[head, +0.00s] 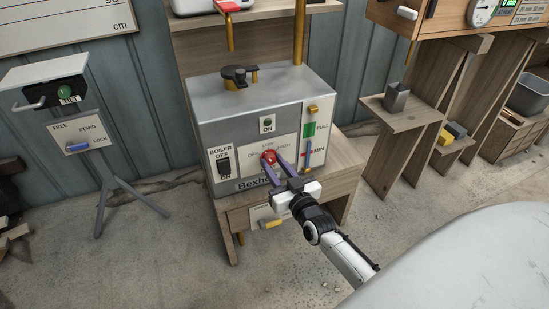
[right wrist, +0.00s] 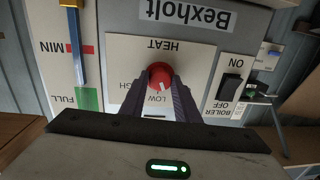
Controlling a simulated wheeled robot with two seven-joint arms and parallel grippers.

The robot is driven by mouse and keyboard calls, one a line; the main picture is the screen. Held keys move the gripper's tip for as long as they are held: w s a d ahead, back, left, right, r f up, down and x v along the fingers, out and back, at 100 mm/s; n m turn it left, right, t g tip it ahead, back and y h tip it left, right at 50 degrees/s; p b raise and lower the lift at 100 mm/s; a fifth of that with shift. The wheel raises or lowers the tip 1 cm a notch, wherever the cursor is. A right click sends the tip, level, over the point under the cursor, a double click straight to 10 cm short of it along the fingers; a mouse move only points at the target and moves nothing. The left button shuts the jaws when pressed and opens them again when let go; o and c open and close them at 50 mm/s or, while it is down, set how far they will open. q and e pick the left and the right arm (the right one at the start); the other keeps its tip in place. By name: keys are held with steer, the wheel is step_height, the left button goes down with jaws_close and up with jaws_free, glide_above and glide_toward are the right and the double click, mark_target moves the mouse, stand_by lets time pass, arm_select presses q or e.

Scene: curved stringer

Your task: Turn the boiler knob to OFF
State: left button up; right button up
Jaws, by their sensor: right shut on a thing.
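The boiler (head: 250,110) is a grey metal box with the label Bexholt on its front. Its red heat knob (head: 268,157) sits on a white plate marked OFF, LOW and HIGH. In the right wrist view the knob (right wrist: 160,73) shows upside down, with a pale mark near its lower edge, towards LOW; the exact setting is hard to tell. My right gripper (head: 275,170) is shut on the knob, its two purple-grey fingers (right wrist: 160,98) at the knob's sides. The OFF word is hidden in the right wrist view. My left gripper is not in view.
A black boiler rocker switch (head: 224,165) is left of the heat plate. A gauge (head: 308,140) with green and red marks is right of it. The boiler stands on a wooden cabinet (head: 335,180). A grey stand (head: 105,165) is at left; wooden shelves (head: 400,115) are at right.

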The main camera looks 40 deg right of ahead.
steer(key=n+p, duration=0.2)
steer(key=shift+r+n, duration=0.2)
steer(key=shift+n, duration=0.2)
steer(key=n+p, duration=0.1)
steer(key=n, duration=0.2)
steer(key=shift+f+g+p, duration=0.1)
steer(key=shift+g+p, duration=0.2)
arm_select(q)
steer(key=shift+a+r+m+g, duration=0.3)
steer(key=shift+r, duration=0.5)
arm_select(e)
steer(key=shift+n, duration=0.4)
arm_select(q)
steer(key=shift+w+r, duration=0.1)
arm_select(e)
steer(key=shift+f, duration=0.1)
steer(key=o, duration=1)
steer(key=shift+o, duration=0.2)
arm_select(q)
steer(key=p, duration=0.1)
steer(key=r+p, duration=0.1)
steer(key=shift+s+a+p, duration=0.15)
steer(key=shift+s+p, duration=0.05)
steer(key=shift+p, duration=0.15)
arm_select(e)
steer(key=s+a, duration=0.2)
steer(key=s, duration=0.8)
steer(key=shift+r, duration=0.4)
